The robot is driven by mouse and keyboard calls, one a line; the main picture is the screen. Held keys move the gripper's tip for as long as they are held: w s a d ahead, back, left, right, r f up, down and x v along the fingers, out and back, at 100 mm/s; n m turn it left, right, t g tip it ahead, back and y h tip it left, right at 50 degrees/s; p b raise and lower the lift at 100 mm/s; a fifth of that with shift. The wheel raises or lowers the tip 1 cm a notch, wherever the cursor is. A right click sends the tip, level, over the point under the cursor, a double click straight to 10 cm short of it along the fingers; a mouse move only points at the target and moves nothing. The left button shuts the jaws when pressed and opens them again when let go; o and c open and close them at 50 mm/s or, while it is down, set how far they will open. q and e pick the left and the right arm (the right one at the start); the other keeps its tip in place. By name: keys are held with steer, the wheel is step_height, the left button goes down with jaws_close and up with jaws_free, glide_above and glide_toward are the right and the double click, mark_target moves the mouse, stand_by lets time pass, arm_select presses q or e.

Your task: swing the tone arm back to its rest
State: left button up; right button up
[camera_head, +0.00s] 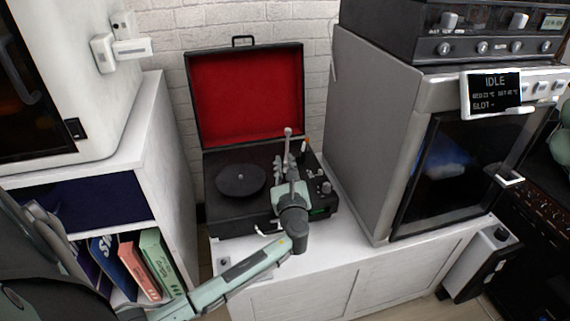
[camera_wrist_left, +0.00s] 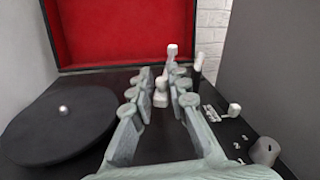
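The record player (camera_head: 225,220) is a black case on the white cabinet, its red-lined lid (camera_head: 245,95) standing open. Its dark round platter (camera_head: 241,180) is on the left; it also shows in the left wrist view (camera_wrist_left: 62,125). My left gripper (camera_head: 286,165) is over the right part of the deck. In the left wrist view its fingers (camera_wrist_left: 160,80) are apart, with a pale post-like part (camera_wrist_left: 160,94) seen between them, apparently of the tone arm. Contact cannot be told. The rest of the tone arm is hidden or too small to make out. My right gripper is not in view.
A large grey machine with a dark glass door (camera_head: 445,165) stands close on the right, with an idle display (camera_head: 491,90). A white cabinet (camera_head: 150,130) stands on the left. Knobs (camera_wrist_left: 264,150) lie right of the fingers. Bare cabinet top (camera_head: 330,235) shows in front.

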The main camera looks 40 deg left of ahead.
arm_select(q)
jaws_close()
steer(key=shift+w+d+f+n, duration=0.1)
steer(key=shift+w+d+n, duration=0.1)
steer(key=shift+d+n, duration=0.1)
steer(key=w+d+n+g+y+b, duration=0.1)
steer(key=g, duration=0.1)
steer(key=w+d+n+g+y+b, duration=0.1)
steer(key=w+d+n+g+y, duration=0.1)
steer(key=shift+w+d+y, duration=0.1)
steer(key=shift+d+y, duration=0.2)
steer(key=shift+g, duration=0.3)
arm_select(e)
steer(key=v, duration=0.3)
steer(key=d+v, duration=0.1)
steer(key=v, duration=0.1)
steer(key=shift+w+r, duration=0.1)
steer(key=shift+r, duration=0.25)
arm_select(q)
steer(key=shift+d, duration=0.1)
steer(key=o, duration=0.6)
jaws_free()
steer(key=shift+w, duration=0.15)
